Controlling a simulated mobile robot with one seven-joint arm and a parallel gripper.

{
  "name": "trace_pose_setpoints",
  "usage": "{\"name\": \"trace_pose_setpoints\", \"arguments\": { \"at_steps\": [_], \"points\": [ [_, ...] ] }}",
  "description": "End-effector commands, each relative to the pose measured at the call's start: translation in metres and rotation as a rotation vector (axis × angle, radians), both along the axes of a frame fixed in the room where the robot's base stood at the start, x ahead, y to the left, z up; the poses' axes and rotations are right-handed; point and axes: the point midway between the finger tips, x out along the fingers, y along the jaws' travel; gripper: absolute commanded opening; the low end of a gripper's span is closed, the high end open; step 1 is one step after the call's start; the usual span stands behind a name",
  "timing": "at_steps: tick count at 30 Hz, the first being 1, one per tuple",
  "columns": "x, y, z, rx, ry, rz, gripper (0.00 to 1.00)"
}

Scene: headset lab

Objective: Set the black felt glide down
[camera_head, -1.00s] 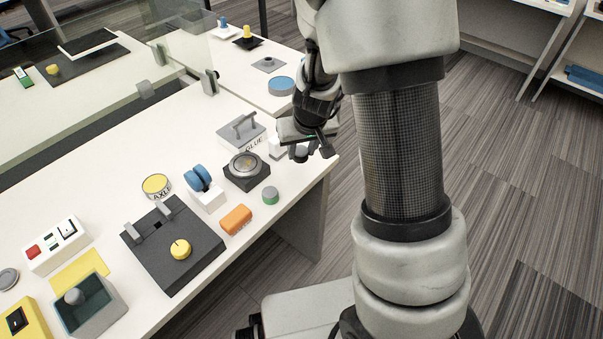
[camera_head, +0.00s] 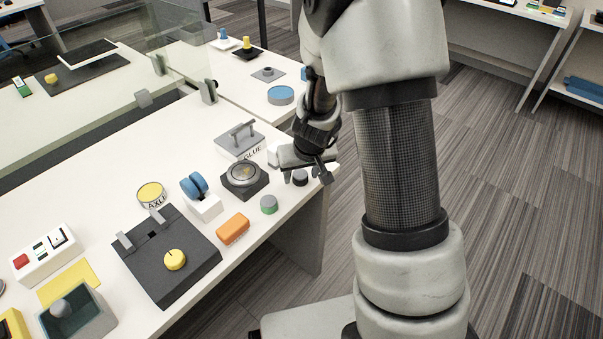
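The black felt glide (camera_head: 300,178) is a small dark disc-like piece at the right end of the white table. My gripper (camera_head: 303,171) is just above and around it, pointing down, with one dark finger showing to its right. The glide keeps the same place under the gripper as before, so the gripper appears shut on it. The fingers' contact is partly hidden by the gripper body. The glide is low over the table, close to its right edge; I cannot tell whether it touches the top.
A dark block with a round dial (camera_head: 243,175), a green-grey cylinder (camera_head: 268,204), an orange block (camera_head: 232,229) and a grey handled block labelled GLUE (camera_head: 240,138) stand to the left. White pieces (camera_head: 273,153) sit behind the gripper.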

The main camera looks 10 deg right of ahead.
Motion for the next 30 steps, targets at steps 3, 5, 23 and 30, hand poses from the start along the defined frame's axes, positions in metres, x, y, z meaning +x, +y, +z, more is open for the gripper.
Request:
{"name": "trace_pose_setpoints", "arguments": {
  "at_steps": [3, 5, 23, 30],
  "points": [
    [0.0, 0.0, 0.0, 0.0, 0.0, 0.0, 0.52],
    [0.0, 0.0, 0.0, 0.0, 0.0, 0.0, 0.52],
    [-0.029, 0.0, 0.081, 0.0, -0.002, 0.003, 0.52],
    [-0.043, -0.001, 0.111, 0.0, 0.0, 0.002, 0.52]
  ]
}}
